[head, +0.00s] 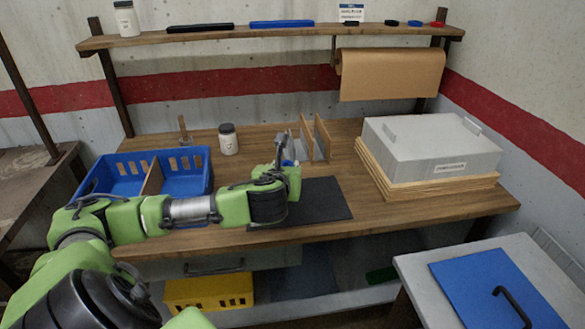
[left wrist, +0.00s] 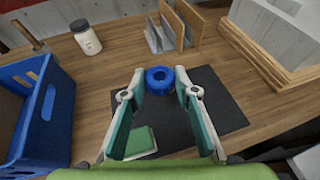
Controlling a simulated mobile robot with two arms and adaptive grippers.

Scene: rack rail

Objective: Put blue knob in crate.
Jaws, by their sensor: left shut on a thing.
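The blue knob (left wrist: 160,80) is a round ring with a hole in its middle. It sits between the fingertips of my left gripper (left wrist: 160,92), which is shut on it above the dark mat. In the head view my left gripper (head: 287,160) is over the back of the mat, and only a bit of blue shows there. The blue crate (head: 198,190) stands on the bench to the left, with a wooden divider between two compartments. Its wall also shows at the left of the left wrist view (left wrist: 50,112). My right gripper is not in view.
A white jar (head: 228,140) stands right of the crate, behind my left arm. Upright dividers (head: 321,138) stand behind the gripper. A grey case (head: 430,145) on wooden boards fills the bench's right. A green pad (left wrist: 140,142) lies on the dark mat (head: 325,200).

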